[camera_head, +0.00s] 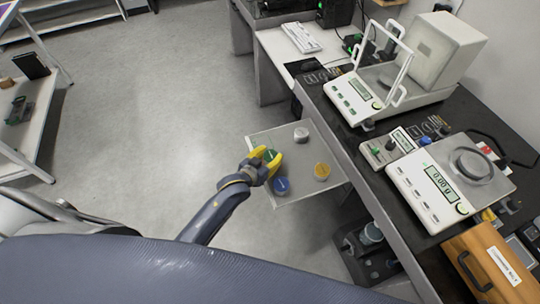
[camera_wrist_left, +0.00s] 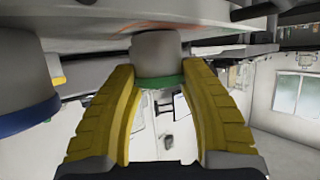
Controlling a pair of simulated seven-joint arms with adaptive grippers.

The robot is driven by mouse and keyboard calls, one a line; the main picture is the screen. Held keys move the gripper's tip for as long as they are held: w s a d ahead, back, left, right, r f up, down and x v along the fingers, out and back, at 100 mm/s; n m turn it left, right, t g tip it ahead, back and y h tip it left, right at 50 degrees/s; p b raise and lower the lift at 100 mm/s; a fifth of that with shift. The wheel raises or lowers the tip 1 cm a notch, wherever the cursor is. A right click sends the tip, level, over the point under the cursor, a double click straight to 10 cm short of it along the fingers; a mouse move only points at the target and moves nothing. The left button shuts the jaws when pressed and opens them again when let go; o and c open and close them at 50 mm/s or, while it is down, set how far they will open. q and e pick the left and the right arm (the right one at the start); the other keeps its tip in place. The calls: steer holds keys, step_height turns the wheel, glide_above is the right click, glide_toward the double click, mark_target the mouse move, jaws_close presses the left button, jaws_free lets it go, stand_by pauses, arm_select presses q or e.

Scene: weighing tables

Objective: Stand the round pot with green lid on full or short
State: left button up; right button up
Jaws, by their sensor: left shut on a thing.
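The round pot with the green lid (camera_head: 270,154) is at the left side of a grey tray (camera_head: 262,139) in the head view, mostly covered by my left gripper (camera_head: 266,160). In the left wrist view the grey pot (camera_wrist_left: 157,50) and its green rim sit between my two yellow fingers (camera_wrist_left: 160,100), which are shut on it. Its base is close to the tray surface; I cannot tell whether it touches. No place marked full or short can be made out. My right gripper is not in view.
On the tray stand a blue-lidded pot (camera_head: 281,185), a yellow-lidded pot (camera_head: 322,171) and a grey-white-lidded pot (camera_head: 301,135). The dark bench at right holds a balance reading 0.00 g (camera_head: 439,187), a balance with a frame (camera_head: 357,97) and a wooden box (camera_head: 489,264).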

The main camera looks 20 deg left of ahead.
arm_select(q)
steer(key=shift+f, duration=0.1)
steer(key=o, duration=1.3)
steer(key=v, duration=1.2)
steer(key=s+a+f+g+y, duration=0.15)
steer(key=s+f, duration=0.25)
steer(key=f, duration=0.7)
steer(key=s+a+f+g, duration=0.2)
steer(key=s+f, duration=0.1)
steer(key=f, duration=0.8)
steer(key=s+a+f+g+y, duration=0.15)
steer(key=s+f, duration=0.25)
steer(key=f, duration=0.6)
steer(key=s+f+g, duration=0.2)
steer(key=s+f, duration=0.4)
steer(key=s, duration=0.4)
steer(key=s+a+f+g, duration=0.1)
steer(key=s+f+g, duration=0.1)
steer(key=s+f, duration=0.4)
steer(key=s+a+f+m+g, duration=0.1)
steer(key=s+f+g, duration=0.1)
steer(key=s+f, duration=0.5)
steer(key=shift+s+a+g, duration=0.1)
steer(key=shift+s+g, duration=0.2)
steer(key=shift+s, duration=3.1)
